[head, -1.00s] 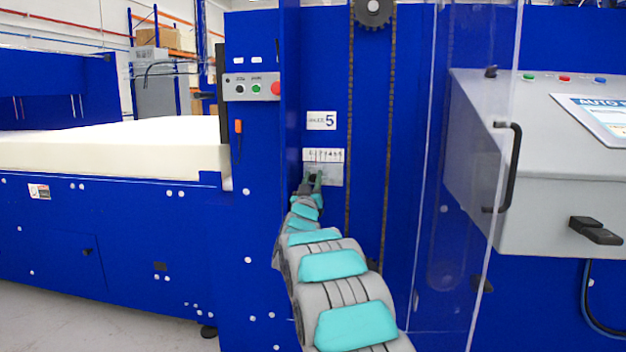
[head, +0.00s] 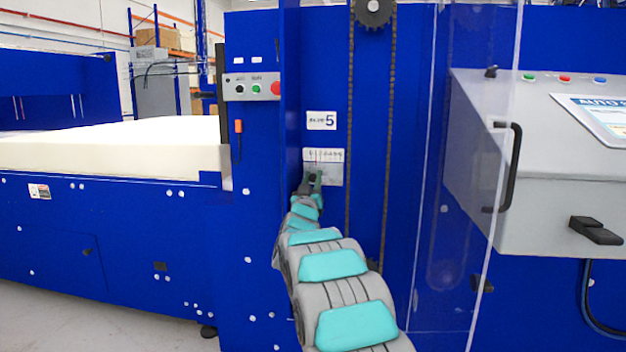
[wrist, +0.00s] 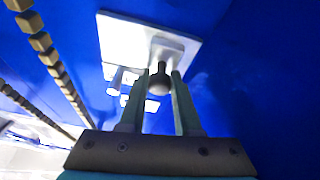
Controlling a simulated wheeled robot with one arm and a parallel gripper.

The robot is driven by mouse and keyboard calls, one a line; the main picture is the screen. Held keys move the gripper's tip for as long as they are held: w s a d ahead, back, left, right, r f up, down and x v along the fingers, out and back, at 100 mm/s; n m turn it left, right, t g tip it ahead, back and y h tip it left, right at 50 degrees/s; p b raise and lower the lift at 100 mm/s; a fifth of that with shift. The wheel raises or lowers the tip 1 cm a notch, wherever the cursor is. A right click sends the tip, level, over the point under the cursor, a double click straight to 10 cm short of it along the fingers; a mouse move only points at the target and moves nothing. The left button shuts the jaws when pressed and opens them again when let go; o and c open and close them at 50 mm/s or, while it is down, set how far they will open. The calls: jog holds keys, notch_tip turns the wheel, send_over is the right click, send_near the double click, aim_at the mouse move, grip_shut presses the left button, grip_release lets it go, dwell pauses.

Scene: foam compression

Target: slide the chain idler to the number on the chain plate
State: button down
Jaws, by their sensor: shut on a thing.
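The chain plate (head: 333,173) is a pale plate with a numbered scale strip (head: 324,155) along its top, fixed to the blue panel. A white label above it (head: 321,120) shows a 5. My gripper (head: 315,181) is at the left part of the plate, below the scale. In the wrist view my gripper (wrist: 159,82) is shut on a dark rounded knob, the chain idler (wrist: 159,84), in front of the bright plate (wrist: 130,42). The scale digits are too small to read surely, and the idler is mostly hidden in the head view.
A chain (head: 350,100) hangs right of the plate from a sprocket (head: 373,11); it also shows in the wrist view (wrist: 45,50). A clear guard door (head: 455,150) with a black handle stands right. A blue upright edge (head: 291,100) is close on the left.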

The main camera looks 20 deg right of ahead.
jog(key=s+d, duration=0.1)
jog(key=s+d+b, duration=0.1)
jog(key=d, duration=0.1)
jog(key=s+d+b, duration=0.1)
jog(key=d, duration=0.1)
jog(key=shift+s+f, duration=0.15)
jog(key=shift+s, duration=0.05)
jog(key=c, duration=0.6)
grip_release()
jog(key=shift+b+v, duration=0.55)
jog(key=shift+v, duration=3.35)
